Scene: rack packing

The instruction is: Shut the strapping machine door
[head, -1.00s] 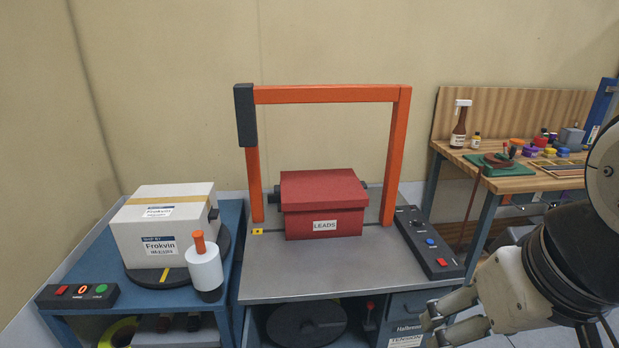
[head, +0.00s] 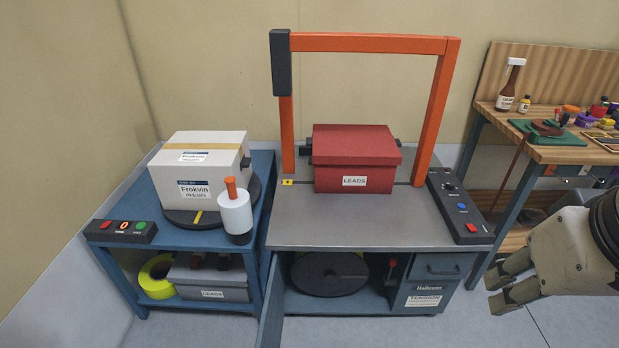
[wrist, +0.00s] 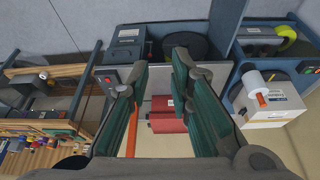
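The strapping machine (head: 400,232) stands in the middle of the head view, with an orange arch (head: 365,44) over its grey top. Its door (head: 272,305) is a blue panel at the left front of the lower cabinet, swung open toward me. Behind the opening a dark strap reel (head: 329,272) shows. The door also appears in the wrist view (wrist: 226,28), seen nearly edge on. My gripper (head: 500,290) is at the right of the head view, right of the cabinet and apart from the door. In the wrist view its fingers (wrist: 160,75) are spread with nothing between them.
A red LEADS box (head: 352,170) sits on the machine top, beside a button panel (head: 460,205). A blue side table (head: 165,237) with a white carton (head: 185,190) stands close at left. A wooden workbench (head: 560,150) is at right. Floor in front of the drawer unit is clear.

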